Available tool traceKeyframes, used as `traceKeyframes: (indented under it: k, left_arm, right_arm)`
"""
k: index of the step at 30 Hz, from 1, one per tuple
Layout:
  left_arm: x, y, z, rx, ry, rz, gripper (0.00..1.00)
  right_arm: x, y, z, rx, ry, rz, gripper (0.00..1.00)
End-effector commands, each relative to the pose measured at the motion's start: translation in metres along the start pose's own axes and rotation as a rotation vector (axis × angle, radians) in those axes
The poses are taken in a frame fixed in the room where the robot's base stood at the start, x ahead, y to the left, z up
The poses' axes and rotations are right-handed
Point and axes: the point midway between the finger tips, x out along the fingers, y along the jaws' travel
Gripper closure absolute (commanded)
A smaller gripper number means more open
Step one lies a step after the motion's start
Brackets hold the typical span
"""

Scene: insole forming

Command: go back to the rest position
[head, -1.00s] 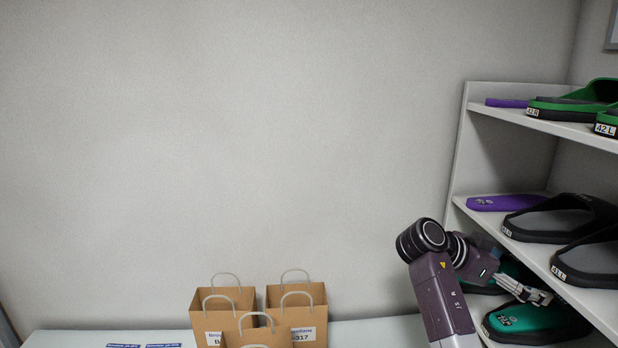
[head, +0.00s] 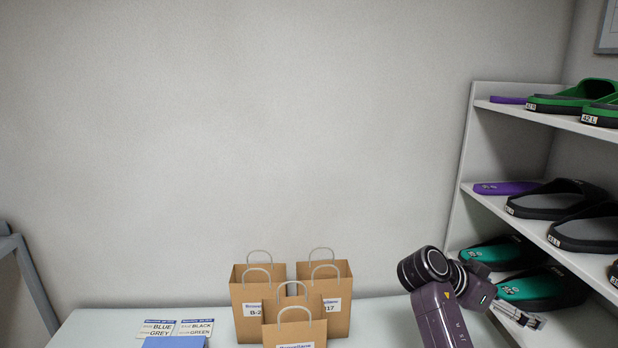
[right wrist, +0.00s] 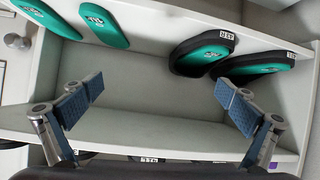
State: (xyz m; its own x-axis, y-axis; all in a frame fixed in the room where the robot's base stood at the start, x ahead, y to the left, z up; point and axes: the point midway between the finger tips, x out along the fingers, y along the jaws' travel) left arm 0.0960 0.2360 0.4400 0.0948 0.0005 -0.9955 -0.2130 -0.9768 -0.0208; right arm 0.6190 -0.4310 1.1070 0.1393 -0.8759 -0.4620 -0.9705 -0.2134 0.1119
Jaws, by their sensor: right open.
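My right gripper (head: 522,316) is at the lower right of the head view, in front of the lower part of the shelf rack (head: 463,150). In the right wrist view its two fingers (right wrist: 160,103) are wide apart, with nothing between them. Beyond the fingers lies a bare grey shelf surface. Teal-topped insoles or shoes (right wrist: 205,50) lie past the fingertips in that view. My left gripper is not in view.
Several paper bags (head: 308,305) stand on the pale table (head: 380,312). Label cards (head: 178,328) and a blue item (head: 176,343) lie to their left. Black sandals (head: 560,200), green sandals (head: 575,98) and purple insoles (head: 506,188) sit on the shelves.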

Motion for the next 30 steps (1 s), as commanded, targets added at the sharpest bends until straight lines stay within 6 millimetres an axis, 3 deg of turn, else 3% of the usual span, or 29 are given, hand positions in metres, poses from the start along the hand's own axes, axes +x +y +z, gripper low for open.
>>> traceKeyframes:
  k: [3, 8, 14, 18, 21, 24, 30]
  left_arm:
    - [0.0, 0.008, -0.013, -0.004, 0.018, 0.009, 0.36]
    - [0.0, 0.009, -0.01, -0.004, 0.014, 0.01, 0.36]
    - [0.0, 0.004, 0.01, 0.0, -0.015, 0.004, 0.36]
    - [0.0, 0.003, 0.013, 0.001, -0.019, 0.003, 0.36]
    - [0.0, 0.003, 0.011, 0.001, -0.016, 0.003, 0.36]
    - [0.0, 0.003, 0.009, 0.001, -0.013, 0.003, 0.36]
    - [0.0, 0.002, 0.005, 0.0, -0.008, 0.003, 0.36]
  right_arm:
    - [0.007, 0.004, 0.033, -0.078, -0.04, -0.039, 0.0]
    - [0.015, 0.014, 0.085, -0.206, -0.105, -0.11, 0.0]
    - [0.017, 0.048, 0.181, -0.454, -0.224, -0.269, 0.0]
    - [0.002, 0.087, 0.252, -0.649, -0.314, -0.425, 0.0]
    - [-0.016, 0.12, 0.293, -0.779, -0.371, -0.546, 0.0]
    - [-0.038, 0.15, 0.324, -0.883, -0.414, -0.658, 0.0]
    - [-0.075, 0.194, 0.355, -1.008, -0.466, -0.822, 0.0]
